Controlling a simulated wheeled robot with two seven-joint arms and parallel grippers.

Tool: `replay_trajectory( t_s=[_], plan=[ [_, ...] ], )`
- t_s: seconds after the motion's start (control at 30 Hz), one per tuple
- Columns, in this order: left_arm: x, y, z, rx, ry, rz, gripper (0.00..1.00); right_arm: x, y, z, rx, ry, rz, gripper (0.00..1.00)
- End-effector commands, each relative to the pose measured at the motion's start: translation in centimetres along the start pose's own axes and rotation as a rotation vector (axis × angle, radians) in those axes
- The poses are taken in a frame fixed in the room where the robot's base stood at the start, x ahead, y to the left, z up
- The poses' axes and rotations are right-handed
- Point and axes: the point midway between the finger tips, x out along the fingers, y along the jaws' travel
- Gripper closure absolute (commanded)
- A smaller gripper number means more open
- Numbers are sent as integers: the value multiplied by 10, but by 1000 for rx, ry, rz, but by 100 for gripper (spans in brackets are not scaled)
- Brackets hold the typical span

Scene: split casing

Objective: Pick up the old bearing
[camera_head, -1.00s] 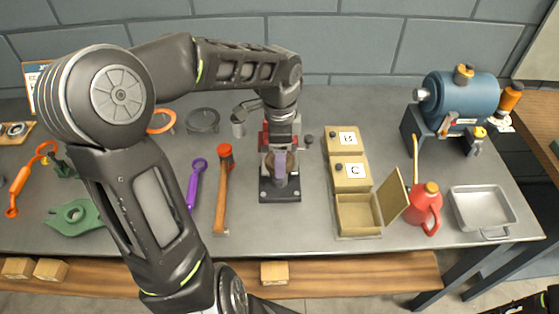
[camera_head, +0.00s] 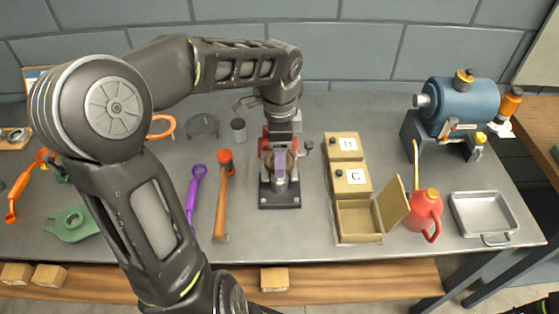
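My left arm reaches over the bench from the lower left, and its gripper (camera_head: 280,163) points down at a dark stand with a flat base plate (camera_head: 280,200) near the middle. Brownish curved edges show on both sides of the gripper's tip, and a grey cylindrical part (camera_head: 280,186) shows just below it. I cannot tell which of these parts is the old bearing, because the gripper and wrist cover most of the spot. I cannot tell whether the fingers are open or shut. My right gripper is not clearly in view; only a dark piece shows at the lower right corner.
Boxes marked B (camera_head: 343,147) and C (camera_head: 350,178) and an open-lidded box (camera_head: 357,220) stand right of the stand. A red oil can (camera_head: 425,212), a metal tray (camera_head: 484,216) and a blue motor (camera_head: 462,105) are farther right. A hammer (camera_head: 222,200) and purple wrench (camera_head: 192,200) lie left.

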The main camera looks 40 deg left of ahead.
Motion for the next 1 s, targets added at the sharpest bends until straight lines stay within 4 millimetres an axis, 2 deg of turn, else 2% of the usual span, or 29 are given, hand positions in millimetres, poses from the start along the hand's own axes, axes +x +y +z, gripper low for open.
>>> replay_trajectory(
  t_s=[0.2,0.4,0.57,1.0],
  plan=[
    [-44,-1,-1,1,2,-6,91,5,1,-1,-1,2,-2,56],
    [-72,-1,-1,2,2,-4,91,7,2,-1,-2,2,-3,56],
    [-78,0,0,2,0,-1,91,6,2,-1,-2,2,-3,56],
    [-77,0,0,1,1,-1,91,6,2,-1,-2,2,-3,56]
  ],
)
